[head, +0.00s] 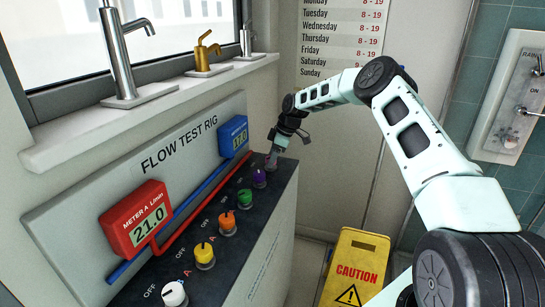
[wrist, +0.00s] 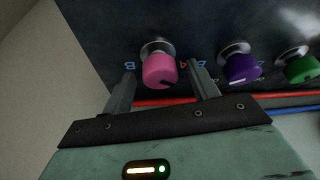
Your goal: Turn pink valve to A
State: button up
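The pink valve (wrist: 159,70) is a round knob on a metal stem in the wrist view, with a dark mark on its lower right side. A blue letter B (wrist: 129,67) is left of it. A letter A (wrist: 183,64) is right of it, partly hidden by a finger. My gripper (wrist: 162,84) is open, with one finger on each side of the pink valve and gaps between. In the head view my gripper (head: 277,146) is over the far end of the dark valve panel (head: 215,280); the pink valve is mostly hidden there.
A purple valve (head: 259,178) is beside the pink one, then green (head: 245,199), orange (head: 227,223), yellow (head: 204,256) and white (head: 174,294) valves. A red meter (head: 134,217) reads 21.0; a blue meter (head: 233,136) reads about 17.0. A yellow caution sign (head: 357,260) stands right of the rig.

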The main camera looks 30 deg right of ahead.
jog(key=b+v, duration=0.3)
jog(key=v, duration=1.4)
jog(key=shift+r, duration=0.2)
jog(key=shift+s+d, duration=0.1)
